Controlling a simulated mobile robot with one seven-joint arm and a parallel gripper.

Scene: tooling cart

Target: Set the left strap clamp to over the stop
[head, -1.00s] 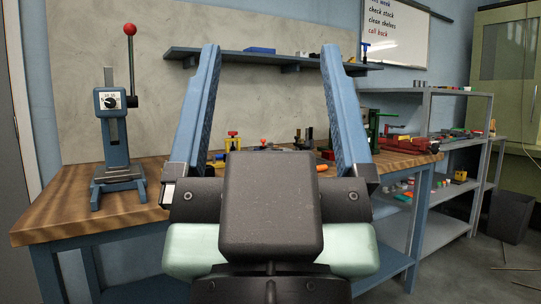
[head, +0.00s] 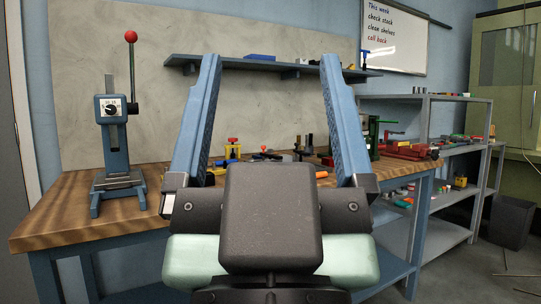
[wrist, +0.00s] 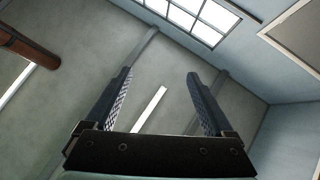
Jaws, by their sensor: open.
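My gripper (head: 270,58) is open and empty. It stands large in the middle of the head view, its blue fingers pointing up and wide apart. In the wrist view its open jaws (wrist: 160,73) have nothing between them, only wall, window and floor-like surfaces beyond. Small fixtures stand on the wooden workbench (head: 60,222) behind the gripper. Among them are a yellow piece with a red knob (head: 232,149) and a dark upright fixture (head: 303,147). I cannot tell which is the left strap clamp or its stop; my gripper hides part of that area.
A blue lever press (head: 115,145) stands at the bench's left. A green fixture (head: 373,135) and a red vise (head: 408,151) are at its right end. A wall shelf (head: 225,64) hangs behind. Grey shelving (head: 455,98) stands at the right. The bench's left front is clear.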

